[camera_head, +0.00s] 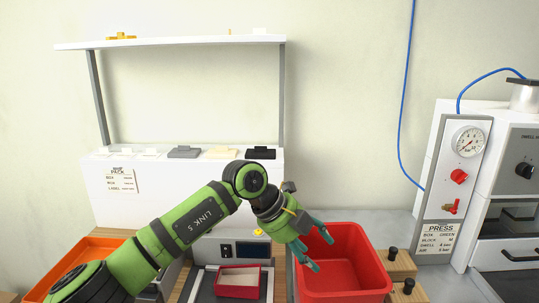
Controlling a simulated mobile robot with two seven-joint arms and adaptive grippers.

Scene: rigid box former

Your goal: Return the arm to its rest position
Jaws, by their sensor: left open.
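My green left arm comes in from the lower left and reaches across the middle of the bench. My left gripper (311,250) has its teal fingers open and spread. It hangs at the left part of a red bin (358,249), in front of its rim or over its opening; I cannot tell how deep the fingers are. I see nothing between the fingers. My right gripper does not show.
A small red box (238,281) with a pale inside stands on a grey plate left of the bin. An orange tray (82,259) is at the left. A press (444,186) stands at the right. A shelf (170,42) spans the back above a white cabinet (110,205).

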